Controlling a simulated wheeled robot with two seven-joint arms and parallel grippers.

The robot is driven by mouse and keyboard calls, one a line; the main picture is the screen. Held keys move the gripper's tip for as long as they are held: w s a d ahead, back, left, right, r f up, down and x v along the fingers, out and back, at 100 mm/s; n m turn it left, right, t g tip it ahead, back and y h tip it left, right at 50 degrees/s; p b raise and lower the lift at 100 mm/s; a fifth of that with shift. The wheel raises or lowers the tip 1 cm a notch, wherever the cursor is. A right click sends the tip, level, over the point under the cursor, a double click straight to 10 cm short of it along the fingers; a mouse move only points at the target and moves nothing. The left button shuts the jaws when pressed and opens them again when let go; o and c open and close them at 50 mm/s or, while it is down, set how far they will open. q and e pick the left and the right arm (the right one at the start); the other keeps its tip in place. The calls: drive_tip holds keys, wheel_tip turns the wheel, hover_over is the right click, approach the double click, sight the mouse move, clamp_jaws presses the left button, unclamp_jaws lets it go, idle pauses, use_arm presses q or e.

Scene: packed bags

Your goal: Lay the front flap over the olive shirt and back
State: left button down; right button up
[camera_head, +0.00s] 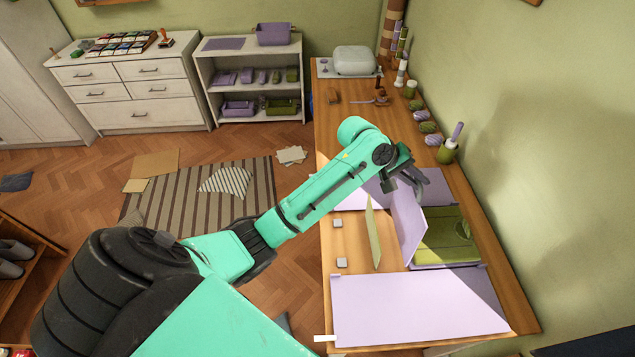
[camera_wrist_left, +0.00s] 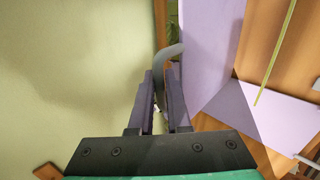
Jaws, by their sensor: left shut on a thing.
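The front flap (camera_head: 406,226) is a lilac panel standing nearly upright along the left side of the olive shirt (camera_head: 457,243). The shirt lies flat to its right, between two other lilac flaps. My left gripper (camera_head: 413,182) is above the far end of the front flap. In the left wrist view its two dark fingers are shut on a curved grey pull loop (camera_wrist_left: 170,52), beside the lilac flap (camera_wrist_left: 208,45). The olive shirt is almost wholly hidden there. My right gripper is not in view.
A large lilac flap (camera_head: 410,308) lies spread at the near end, another (camera_head: 436,187) at the far end. A thin pale olive panel (camera_head: 373,236) stands upright left of the front flap. Two small grey squares lie on the wooden top. Bottles and rolled items (camera_head: 447,150) line the wall side.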

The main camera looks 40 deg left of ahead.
use_arm(q)
drive_tip(key=shift+s+a, duration=0.25)
drive_tip(key=shift+a, duration=0.15)
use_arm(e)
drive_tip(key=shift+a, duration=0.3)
use_arm(q)
drive_tip(key=s+a, duration=0.1)
drive_tip(key=s+a+f, duration=0.1)
drive_tip(key=a, duration=0.1)
drive_tip(key=s+a, duration=0.1)
drive_tip(key=shift+s+a+f, duration=0.25)
drive_tip(key=shift+a+f, duration=0.05)
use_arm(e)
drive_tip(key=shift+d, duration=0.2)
